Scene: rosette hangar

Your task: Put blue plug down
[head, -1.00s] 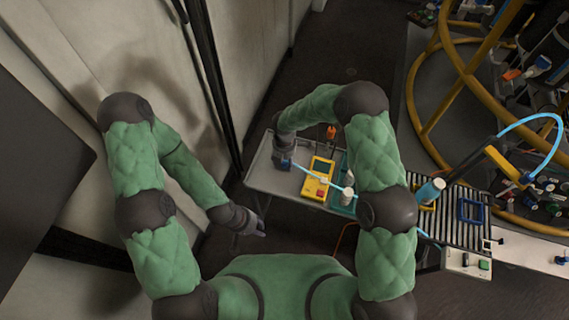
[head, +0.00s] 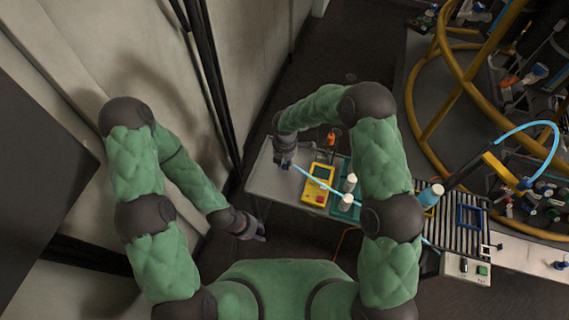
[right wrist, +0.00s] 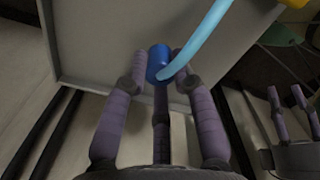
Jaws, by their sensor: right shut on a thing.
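The blue plug (right wrist: 158,62) is a short blue cylinder with a light blue cable (right wrist: 200,45) running from it. My right gripper (right wrist: 160,70) is shut on it, with the fingers around its sides. The plug is over the bare left part of the grey tray table (right wrist: 100,30); I cannot tell whether it touches the surface. In the head view my right gripper (head: 285,163) is at that table's left end, and the plug is mostly hidden there. My left gripper (head: 262,238) hangs empty below and left of the table; its fingers are too small to judge.
A yellow meter (head: 319,181) lies right of my right gripper, with white-capped bottles (head: 349,184) on a green mat beyond it. A roller conveyor (head: 455,225) and a yellow ring frame (head: 445,130) stand further right. A wall is on the left.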

